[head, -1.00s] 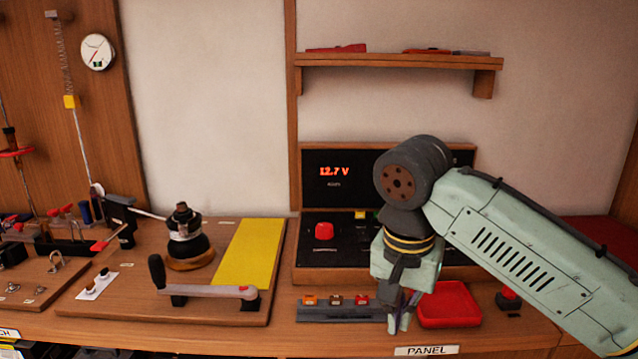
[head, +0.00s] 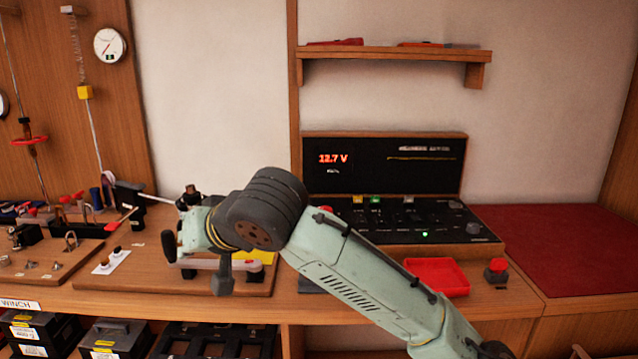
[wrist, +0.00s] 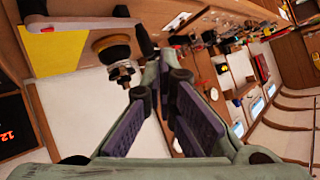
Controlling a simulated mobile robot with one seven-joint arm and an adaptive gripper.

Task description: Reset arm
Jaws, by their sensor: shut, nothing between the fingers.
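My gripper (wrist: 163,68) shows in the wrist view with its two purple-padded fingers drawn together at the tips. It is shut and holds nothing. In the head view my arm reaches from the lower right to the middle left, with its wrist above the winch board (head: 130,282). My arm covers much of the winch drum and yellow pad, which show in the wrist view as the drum (wrist: 115,55) and the yellow pad (wrist: 55,52).
The panel (head: 440,220) with its 12.7 V display (head: 333,158) stands at the back. A red tray (head: 437,277) and a red-topped button (head: 497,268) sit at its front. A shelf (head: 400,57) is above. Black cases (head: 120,338) lie below the bench. A red mat (head: 545,250) is clear.

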